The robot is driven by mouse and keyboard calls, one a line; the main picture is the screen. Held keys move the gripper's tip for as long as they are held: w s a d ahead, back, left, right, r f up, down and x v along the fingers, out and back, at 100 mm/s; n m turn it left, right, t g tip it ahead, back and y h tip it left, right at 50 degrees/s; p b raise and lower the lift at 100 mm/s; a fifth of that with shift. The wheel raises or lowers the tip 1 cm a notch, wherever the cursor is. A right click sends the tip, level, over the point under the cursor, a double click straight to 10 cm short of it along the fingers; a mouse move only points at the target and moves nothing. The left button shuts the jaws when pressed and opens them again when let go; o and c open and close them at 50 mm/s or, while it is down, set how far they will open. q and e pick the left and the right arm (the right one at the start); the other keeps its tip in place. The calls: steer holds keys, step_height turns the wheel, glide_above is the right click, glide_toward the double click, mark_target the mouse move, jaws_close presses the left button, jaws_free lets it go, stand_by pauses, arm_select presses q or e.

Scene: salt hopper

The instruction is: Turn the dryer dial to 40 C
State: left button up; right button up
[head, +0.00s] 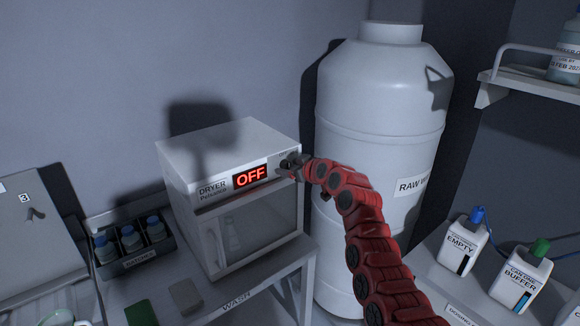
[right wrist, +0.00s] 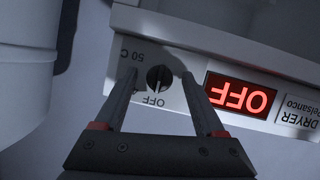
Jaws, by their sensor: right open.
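The white dryer (head: 230,160) stands on a bench at the centre-left of the head view. Its red display (head: 250,176) reads OFF, and the display shows upside down in the right wrist view (right wrist: 240,95). The black dial (right wrist: 159,78) is on the panel beside the display, with OFF and 50 C marks visible near it; another mark is partly hidden by a finger. My right gripper (right wrist: 162,75) is open, its two fingers on either side of the dial. In the head view my right gripper (head: 290,165) covers the dial. I cannot tell whether the fingers touch it. My left gripper is not in view.
A large white raw-water tank (head: 380,120) stands right of the dryer, close to my right arm. A rack of blue-capped bottles (head: 135,260) sits left of it. White cans labelled EMPTY (head: 462,243) and BUFFER (head: 520,280) stand at lower right.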

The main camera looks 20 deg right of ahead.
jaws_close()
stand_by(0.3)
